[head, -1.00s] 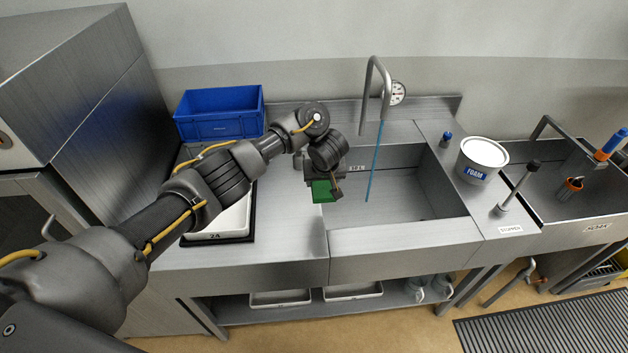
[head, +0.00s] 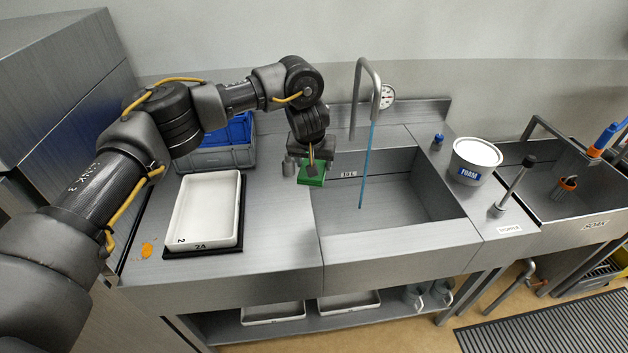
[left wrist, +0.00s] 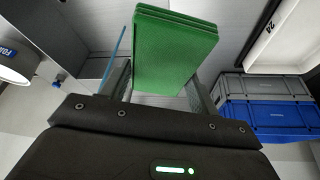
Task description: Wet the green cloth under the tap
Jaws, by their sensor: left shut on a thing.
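The green cloth (head: 311,173) is a folded block held in my left gripper (head: 312,164), by the left rim of the sink (head: 400,190). In the left wrist view the cloth (left wrist: 174,50) stands between the two fingers, which are shut on it. The tap (head: 372,75) arches over the sink, and a thin blue stream of water (head: 366,165) falls from it into the basin. The cloth is to the left of the stream and apart from it. My right gripper is not in view.
A white tray marked 2A (head: 206,210) lies on the left counter, with an orange spot (head: 147,250) beside it. Blue and grey crates (head: 225,145) stand behind. A foam tub (head: 474,160) and a stopper handle (head: 515,183) stand right of the sink. A gauge (head: 387,97) is behind the tap.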

